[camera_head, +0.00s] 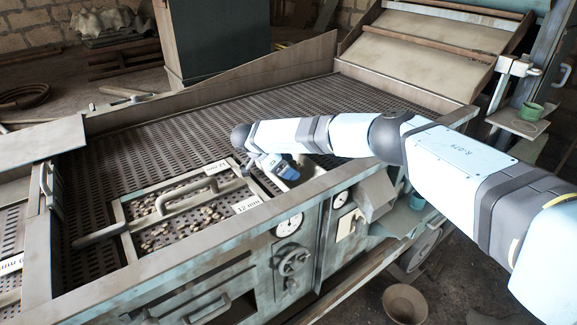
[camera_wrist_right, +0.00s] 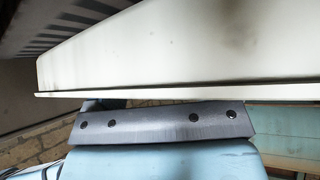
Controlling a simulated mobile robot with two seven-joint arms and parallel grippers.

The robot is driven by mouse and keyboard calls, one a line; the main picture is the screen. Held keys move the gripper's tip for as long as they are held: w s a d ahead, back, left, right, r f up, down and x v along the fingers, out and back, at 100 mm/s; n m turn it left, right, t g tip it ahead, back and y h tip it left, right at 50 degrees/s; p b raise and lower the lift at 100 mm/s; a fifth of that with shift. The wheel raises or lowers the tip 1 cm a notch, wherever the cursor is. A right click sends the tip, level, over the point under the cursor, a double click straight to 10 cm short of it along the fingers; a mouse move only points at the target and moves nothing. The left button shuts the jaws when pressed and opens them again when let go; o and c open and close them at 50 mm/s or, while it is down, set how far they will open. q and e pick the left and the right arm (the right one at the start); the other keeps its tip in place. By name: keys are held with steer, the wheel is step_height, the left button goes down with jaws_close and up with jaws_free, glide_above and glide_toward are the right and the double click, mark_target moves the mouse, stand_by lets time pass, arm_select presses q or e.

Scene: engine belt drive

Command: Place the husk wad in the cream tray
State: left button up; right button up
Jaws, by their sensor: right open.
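My right gripper (camera_head: 270,172) points down at the near edge of the perforated sieve deck, just right of the framed screen. It is open, but its fingertips are small and partly hidden in the head view. A small pale surface (camera_head: 287,184) beside it may be part of the cream tray; I cannot be sure. In the right wrist view a large cream panel (camera_wrist_right: 190,45) fills the upper part, very close to the camera. I cannot make out the husk wad in either view. My left gripper is not in view.
The framed screen (camera_head: 134,253) has a raised handle and holds scattered seeds. The sieve deck (camera_head: 200,140) behind it is mostly clear. The machine's front carries a handwheel (camera_head: 293,262) and gauges. A round bucket (camera_head: 405,304) stands on the floor.

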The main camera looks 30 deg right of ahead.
steer(key=shift+r, duration=0.15)
steer(key=b+v, duration=0.3)
steer(key=v, duration=0.9)
